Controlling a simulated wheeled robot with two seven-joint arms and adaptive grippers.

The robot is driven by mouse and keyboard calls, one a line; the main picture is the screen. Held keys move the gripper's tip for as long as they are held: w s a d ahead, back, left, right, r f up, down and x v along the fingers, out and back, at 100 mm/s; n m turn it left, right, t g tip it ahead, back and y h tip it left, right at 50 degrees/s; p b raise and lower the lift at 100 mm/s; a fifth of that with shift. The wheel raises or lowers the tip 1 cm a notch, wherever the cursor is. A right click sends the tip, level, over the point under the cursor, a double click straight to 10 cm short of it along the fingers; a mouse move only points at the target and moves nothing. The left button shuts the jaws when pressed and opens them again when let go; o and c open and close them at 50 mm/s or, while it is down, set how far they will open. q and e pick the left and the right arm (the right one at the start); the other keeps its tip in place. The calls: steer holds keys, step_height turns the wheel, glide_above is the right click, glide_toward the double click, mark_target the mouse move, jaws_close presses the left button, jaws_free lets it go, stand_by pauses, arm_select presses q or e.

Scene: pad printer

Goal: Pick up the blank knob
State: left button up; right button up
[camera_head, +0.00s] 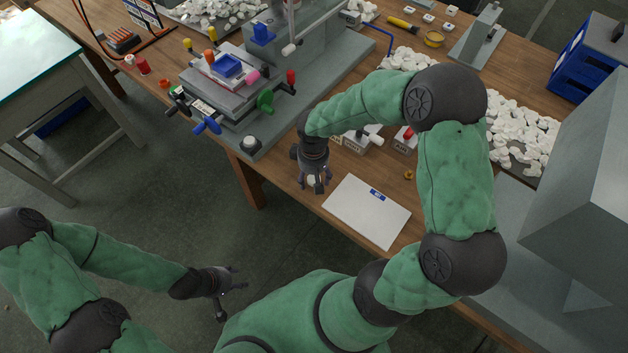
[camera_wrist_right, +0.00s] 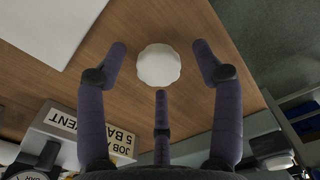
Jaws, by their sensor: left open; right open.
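The blank knob (camera_wrist_right: 158,65) is a white, round piece with a scalloped edge. It stands on the brown wooden table near the table's edge in the right wrist view. My right gripper (camera_wrist_right: 160,75) is open, with its fingers spread around the knob and apart from it. In the head view the right gripper (camera_head: 315,182) points down at the table's front edge and mostly hides the knob. My left gripper (camera_head: 226,289) is open and empty, over the floor away from the table.
A white sheet (camera_head: 367,211) lies right of the right gripper. The grey pad printer (camera_head: 225,85) with coloured knobs stands to the left. Labelled boxes (camera_wrist_right: 85,130) are close behind the gripper. Piles of white pieces (camera_head: 520,125) lie farther right.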

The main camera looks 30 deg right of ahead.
steer(key=c, duration=0.9)
steer(key=shift+r, duration=0.15)
